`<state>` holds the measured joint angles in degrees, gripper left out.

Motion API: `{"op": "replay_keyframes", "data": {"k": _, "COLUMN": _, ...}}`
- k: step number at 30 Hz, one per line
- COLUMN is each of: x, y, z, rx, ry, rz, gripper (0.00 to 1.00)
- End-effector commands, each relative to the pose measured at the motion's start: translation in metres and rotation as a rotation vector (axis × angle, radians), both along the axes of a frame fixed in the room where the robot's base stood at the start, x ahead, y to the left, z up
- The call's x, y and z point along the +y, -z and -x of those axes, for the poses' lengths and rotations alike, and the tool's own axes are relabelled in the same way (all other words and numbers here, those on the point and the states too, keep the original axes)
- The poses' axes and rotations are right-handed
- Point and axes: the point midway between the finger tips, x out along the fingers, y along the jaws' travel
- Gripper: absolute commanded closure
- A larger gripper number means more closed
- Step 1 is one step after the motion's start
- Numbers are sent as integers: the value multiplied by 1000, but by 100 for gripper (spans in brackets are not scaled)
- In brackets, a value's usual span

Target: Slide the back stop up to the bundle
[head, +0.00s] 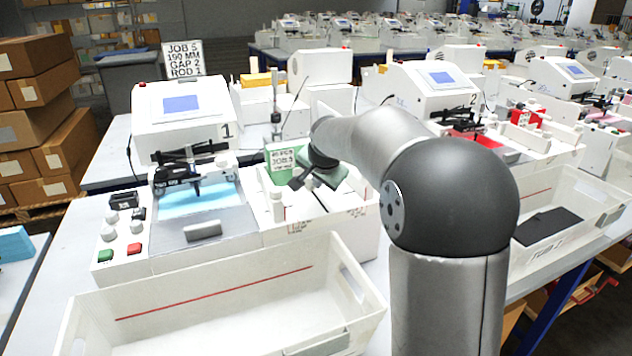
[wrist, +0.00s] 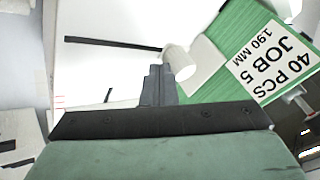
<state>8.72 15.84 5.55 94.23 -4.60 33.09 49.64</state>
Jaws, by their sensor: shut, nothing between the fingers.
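My gripper (head: 300,182) is shut and empty, low over the white bed to the right of machine 1. In the wrist view its closed fingers (wrist: 157,84) point at a short white round post (wrist: 180,63), which looks like the back stop's handle. The fingertips are right beside the post; I cannot tell whether they touch it. The green bundle (wrist: 235,68), labelled "40 PCS JOB 5 190 MM", lies to the right of the post. In the head view the bundle (head: 284,177) is partly hidden behind my gripper, and a white post (head: 277,206) stands in front of it.
A dark slot (wrist: 110,43) runs across the white bed left of the post. Machine 1 (head: 180,115) stands to the left, with a blue sheet (head: 197,198) under its carriage. An empty white tub (head: 225,305) sits in front. A job sign (head: 184,58) stands behind.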

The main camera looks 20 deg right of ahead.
Motion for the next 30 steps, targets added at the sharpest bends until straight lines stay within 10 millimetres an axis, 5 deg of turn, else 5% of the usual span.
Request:
{"op": "replay_keyframes", "data": {"k": 10, "x": -14, "y": 4, "z": 36, "rx": -3, "ry": -3, "rz": -1, "gripper": 100}}
{"op": "replay_keyframes", "data": {"k": 21, "x": -8, "y": -65, "z": 82, "rx": -3, "ry": -7, "rz": 0, "gripper": 100}}
{"op": "replay_keyframes", "data": {"k": 30, "x": -7, "y": -81, "z": 95, "rx": 1, "ry": -8, "rz": 1, "gripper": 100}}
